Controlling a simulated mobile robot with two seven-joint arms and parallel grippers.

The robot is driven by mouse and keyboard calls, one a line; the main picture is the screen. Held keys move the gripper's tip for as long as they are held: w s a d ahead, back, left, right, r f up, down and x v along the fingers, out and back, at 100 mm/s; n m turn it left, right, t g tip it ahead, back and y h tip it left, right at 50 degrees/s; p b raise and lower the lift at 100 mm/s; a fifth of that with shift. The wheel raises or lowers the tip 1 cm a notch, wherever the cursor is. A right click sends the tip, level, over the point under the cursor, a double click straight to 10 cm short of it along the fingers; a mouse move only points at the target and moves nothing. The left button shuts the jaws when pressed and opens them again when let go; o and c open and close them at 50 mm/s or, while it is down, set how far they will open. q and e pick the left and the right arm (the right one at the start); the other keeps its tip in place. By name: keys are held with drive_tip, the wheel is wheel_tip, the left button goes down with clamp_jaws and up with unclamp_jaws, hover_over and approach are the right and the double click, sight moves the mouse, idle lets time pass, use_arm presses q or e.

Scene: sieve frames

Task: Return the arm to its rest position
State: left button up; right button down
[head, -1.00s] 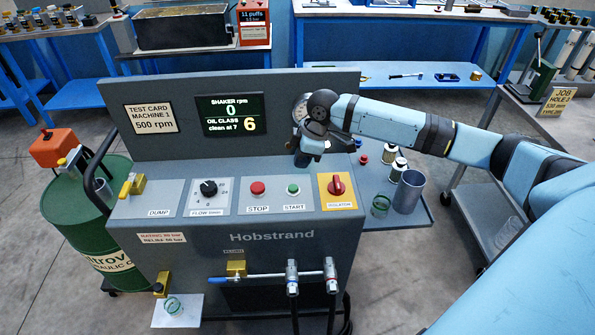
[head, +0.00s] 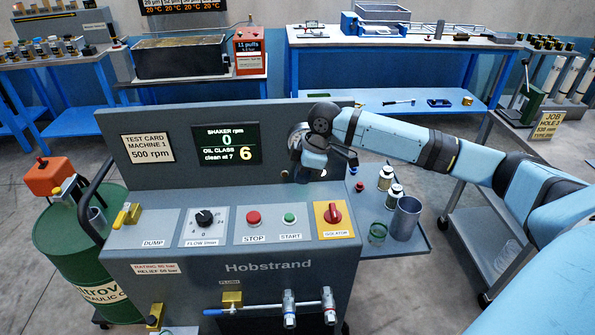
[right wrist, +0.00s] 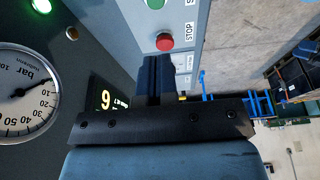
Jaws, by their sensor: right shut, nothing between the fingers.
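My right gripper (head: 303,176) is in front of the grey test machine's upright panel (head: 280,130), above the right part of its sloping control deck. It is shut and empty, and its dark closed fingers also show in the right wrist view (right wrist: 155,75). It touches no control that I can see. My right arm (head: 400,145) reaches in from the right, bent at the wrist. A round pressure gauge (right wrist: 25,92) is close to the gripper in the right wrist view; the arm partly covers it in the head view. My left gripper is not in view.
The deck carries a red stop button (head: 254,218), a green start button (head: 290,217) and a red isolator knob (head: 333,213). A side shelf (head: 415,240) right of the machine holds small bottles (head: 386,178), a grey cup (head: 405,218) and a glass (head: 377,233). A green drum (head: 80,255) stands left.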

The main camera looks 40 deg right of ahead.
drive_tip(key=s+a+f+m+t+y+p, duration=0.1)
drive_tip(key=s+a+f+t+y+p, duration=0.2)
drive_tip(key=a+f, duration=0.4)
drive_tip(key=s+a+f+m+t+p, duration=0.1)
drive_tip(key=s+a+f+m+p, duration=0.3)
drive_tip(key=a, duration=0.6)
drive_tip(key=s+a+f+m+t+h+p, duration=0.1)
drive_tip(key=s+t, duration=0.1)
drive_tip(key=s, duration=0.7)
drive_tip(key=s+a+f+m+t+h+p, duration=0.1)
drive_tip(key=s+m+t+p, duration=0.1)
drive_tip(key=s, duration=0.6)
drive_tip(key=shift+s+f+m+t+h, duration=0.2)
drive_tip(key=shift+s+m+t+h, duration=0.1)
drive_tip(key=shift+s+t, duration=0.15)
